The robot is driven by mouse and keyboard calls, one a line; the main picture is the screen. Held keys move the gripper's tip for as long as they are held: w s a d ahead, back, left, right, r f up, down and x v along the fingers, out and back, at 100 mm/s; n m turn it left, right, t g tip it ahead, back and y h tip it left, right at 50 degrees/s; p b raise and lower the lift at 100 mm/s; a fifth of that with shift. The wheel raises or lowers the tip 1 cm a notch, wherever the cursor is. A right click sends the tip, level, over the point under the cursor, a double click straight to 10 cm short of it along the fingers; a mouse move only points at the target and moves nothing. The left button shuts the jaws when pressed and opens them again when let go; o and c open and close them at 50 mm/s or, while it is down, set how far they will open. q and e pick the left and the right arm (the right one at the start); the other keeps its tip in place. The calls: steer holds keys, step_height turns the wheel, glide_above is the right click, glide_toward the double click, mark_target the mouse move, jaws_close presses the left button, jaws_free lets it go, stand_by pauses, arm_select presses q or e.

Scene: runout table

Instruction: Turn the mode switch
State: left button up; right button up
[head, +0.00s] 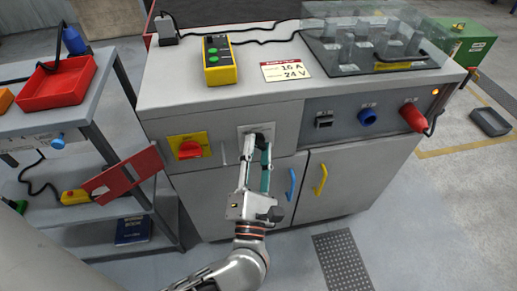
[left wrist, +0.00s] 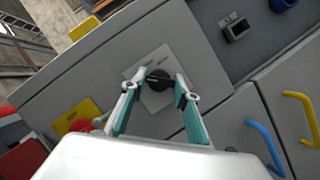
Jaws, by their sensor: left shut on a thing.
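The mode switch is a black round knob (left wrist: 158,80) on a light square plate (left wrist: 181,62) on the grey cabinet's front. In the head view the plate sits right of the red rotary switch (head: 189,150) on its yellow plate, and my fingers partly hide the knob. My left gripper (head: 257,141) reaches up to the panel from below. In the left wrist view its two teal-padded fingers (left wrist: 160,83) are shut on the knob, one on each side. The knob's pointer mark is too small to read surely. My right gripper is not in view.
Blue (head: 291,184) and yellow (head: 320,179) door handles sit below and right of the gripper. Sockets and a red plug (head: 412,116) are farther right. A red sign plate (head: 124,174) juts out from the shelf cart on the left. The floor in front has free room.

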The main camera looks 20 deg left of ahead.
arm_select(q)
steer(key=o, duration=1.1)
steer(key=v, duration=1.2)
